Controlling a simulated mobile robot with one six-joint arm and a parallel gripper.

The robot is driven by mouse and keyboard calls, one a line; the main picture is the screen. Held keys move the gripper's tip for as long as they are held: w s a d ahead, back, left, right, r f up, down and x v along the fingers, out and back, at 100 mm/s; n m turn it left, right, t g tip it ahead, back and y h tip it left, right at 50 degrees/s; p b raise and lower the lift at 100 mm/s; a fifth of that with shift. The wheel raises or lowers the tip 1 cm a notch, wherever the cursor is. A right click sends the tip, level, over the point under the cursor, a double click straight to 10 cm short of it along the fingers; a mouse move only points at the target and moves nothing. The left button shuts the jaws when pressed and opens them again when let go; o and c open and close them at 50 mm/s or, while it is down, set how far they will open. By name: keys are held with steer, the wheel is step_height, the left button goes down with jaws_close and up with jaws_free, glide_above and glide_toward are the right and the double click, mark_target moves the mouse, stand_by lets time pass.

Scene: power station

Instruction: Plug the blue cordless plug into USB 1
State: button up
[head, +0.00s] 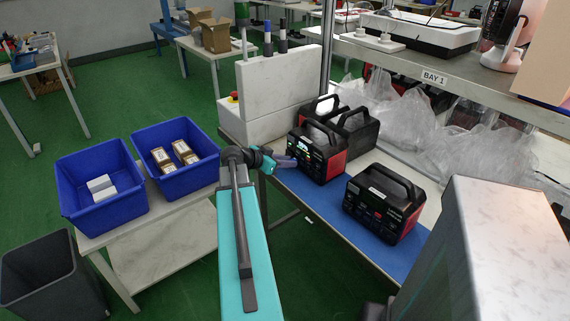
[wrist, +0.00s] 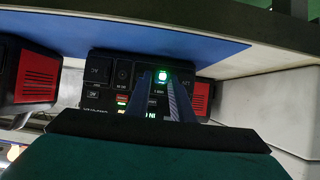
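A black power station with red sides (head: 330,158) stands upright on the blue mat, its front panel facing my gripper. The wrist view shows this panel (wrist: 108,70) close up and upside down, with sockets, labels and small lit displays. My gripper (head: 291,162) is in front of the panel. In the wrist view its two fingers (wrist: 159,78) are apart, with dark panel and a bright green light (wrist: 162,76) showing between their tips. I cannot make out a blue plug in either view. My fingers cover part of the panel.
A second power station (head: 385,202) stands nearer on the blue mat (head: 312,196), and another (head: 356,128) stands behind. Blue bins (head: 113,213) hold boxes on a side table. A white block (head: 268,88) and plastic-wrapped goods (head: 435,130) flank the bench.

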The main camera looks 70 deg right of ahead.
steer(key=shift+o, duration=1)
steer(key=shift+w, duration=0.1)
steer(key=shift+d, duration=0.1)
steer(key=shift+w+r, duration=0.1)
steer(key=b+v, duration=0.2)
steer(key=v, duration=1.1)
steer(key=shift+a, duration=0.45)
